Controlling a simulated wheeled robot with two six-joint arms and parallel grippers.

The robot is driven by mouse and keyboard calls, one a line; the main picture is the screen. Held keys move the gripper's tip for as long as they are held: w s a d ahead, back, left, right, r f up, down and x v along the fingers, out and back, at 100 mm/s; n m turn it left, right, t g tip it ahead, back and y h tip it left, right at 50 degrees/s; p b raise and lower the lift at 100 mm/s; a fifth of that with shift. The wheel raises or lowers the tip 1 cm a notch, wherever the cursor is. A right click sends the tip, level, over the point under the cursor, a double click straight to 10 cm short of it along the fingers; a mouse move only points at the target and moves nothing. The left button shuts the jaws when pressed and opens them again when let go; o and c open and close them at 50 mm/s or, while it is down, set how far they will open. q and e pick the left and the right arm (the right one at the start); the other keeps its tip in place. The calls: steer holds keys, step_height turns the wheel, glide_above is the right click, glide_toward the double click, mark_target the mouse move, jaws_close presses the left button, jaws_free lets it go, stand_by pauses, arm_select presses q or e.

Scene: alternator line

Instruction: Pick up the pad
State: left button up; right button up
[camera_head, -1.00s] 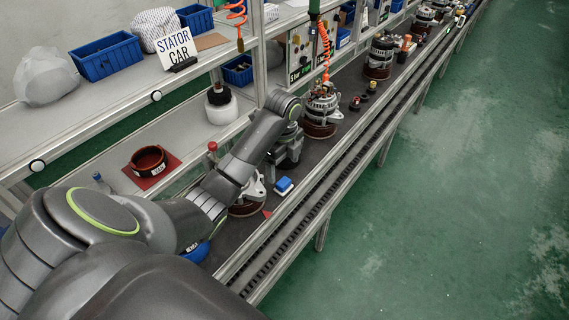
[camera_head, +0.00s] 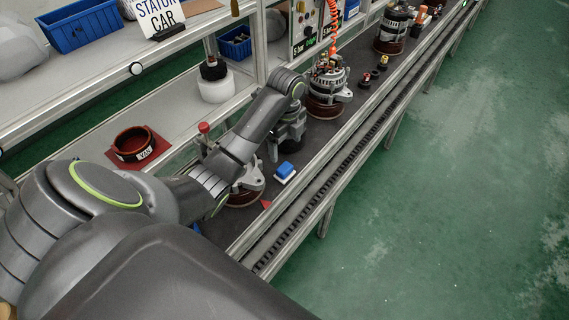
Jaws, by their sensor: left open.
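My left arm reaches in from the left and bends down at the wrist. My left gripper (camera_head: 274,153) points down just behind the pad in the picture, beside an alternator, and is open. Its fingertips are partly hidden, and I cannot tell how high they are above the belt. The pad is clear of the jaws. My right gripper is out of view.
An alternator (camera_head: 245,190) sits partly behind my arm, and another (camera_head: 326,88) stands farther along the belt. A red-brown ring labelled VAN (camera_head: 133,146) rests on a red mat on the shelf. A blue bin (camera_head: 82,26) stands above. Green floor lies open at right.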

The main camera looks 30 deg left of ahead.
mark_target(286, 168)
arm_select(q)
step_height(286, 168, down, 2)
steer(key=shift+s+f+b, duration=0.1)
steer(key=shift+f+b, duration=0.15)
steer(key=shift+b, duration=0.65)
step_height(286, 168, down, 3)
steer(key=shift+b, duration=0.85)
steer(key=shift+f, duration=0.25)
steer(key=shift+d+f, duration=0.15)
steer(key=shift+f, duration=0.2)
steer(key=f, duration=0.1)
steer(key=f+p, duration=0.1)
steer(key=f, duration=0.1)
steer(key=shift+s+f, duration=0.2)
steer(key=shift+f, duration=0.45)
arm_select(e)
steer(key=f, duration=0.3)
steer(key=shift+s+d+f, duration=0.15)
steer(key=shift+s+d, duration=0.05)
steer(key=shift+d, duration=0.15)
arm_select(q)
steer(key=c, duration=1.1)
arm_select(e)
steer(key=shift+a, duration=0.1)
